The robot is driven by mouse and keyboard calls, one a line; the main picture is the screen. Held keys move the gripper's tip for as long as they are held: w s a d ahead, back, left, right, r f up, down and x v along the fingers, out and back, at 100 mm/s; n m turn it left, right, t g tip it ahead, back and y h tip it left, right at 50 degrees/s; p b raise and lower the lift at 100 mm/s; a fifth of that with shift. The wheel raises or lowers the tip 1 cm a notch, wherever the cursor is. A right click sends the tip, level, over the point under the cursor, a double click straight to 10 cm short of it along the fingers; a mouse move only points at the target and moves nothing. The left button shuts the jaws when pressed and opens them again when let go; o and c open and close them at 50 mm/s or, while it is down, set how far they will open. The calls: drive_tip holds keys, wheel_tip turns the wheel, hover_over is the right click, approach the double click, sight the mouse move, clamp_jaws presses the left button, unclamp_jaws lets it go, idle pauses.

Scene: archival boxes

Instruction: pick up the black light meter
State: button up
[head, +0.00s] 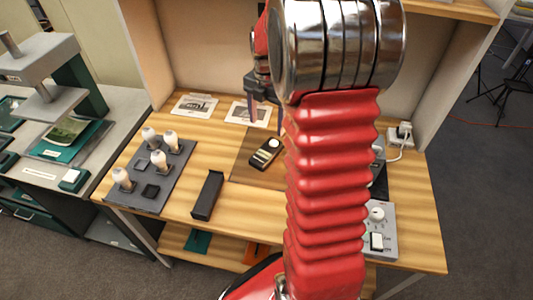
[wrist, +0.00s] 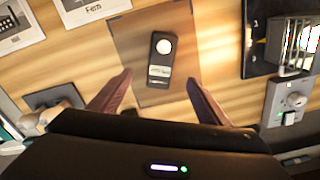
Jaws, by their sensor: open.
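The black light meter (head: 265,152) lies on a brown mat (head: 243,170) on the wooden table. It has a pale round disc and a light label; in the wrist view the meter (wrist: 160,62) lies ahead of my fingertips, about midway between them. My gripper (wrist: 158,82) is open and empty, with its two brown fingers spread to either side below the meter in the picture. In the head view my gripper (head: 265,112) is above the table near the meter, partly hidden behind my red arm.
A grey board (head: 155,195) with several pale-topped knobs stands left, beside a long black box (head: 207,195). Printed cards (head: 194,104) lie at the back. A grey device with a dial (wrist: 288,100) and a dark device with a metal cage (wrist: 262,50) stand right of the mat.

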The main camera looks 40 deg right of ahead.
hover_over(267, 150)
wheel_tip(267, 150, down, 7)
drive_tip(key=shift+r, duration=0.1)
idle(0.3)
drive_tip(key=shift+s+f, duration=0.1)
drive_tip(key=shift+f, duration=2.5)
drive_tip(key=c, duration=1.3)
drive_tip(key=shift+r, duration=5.05)
drive_tip(key=shift+c, duration=0.2)
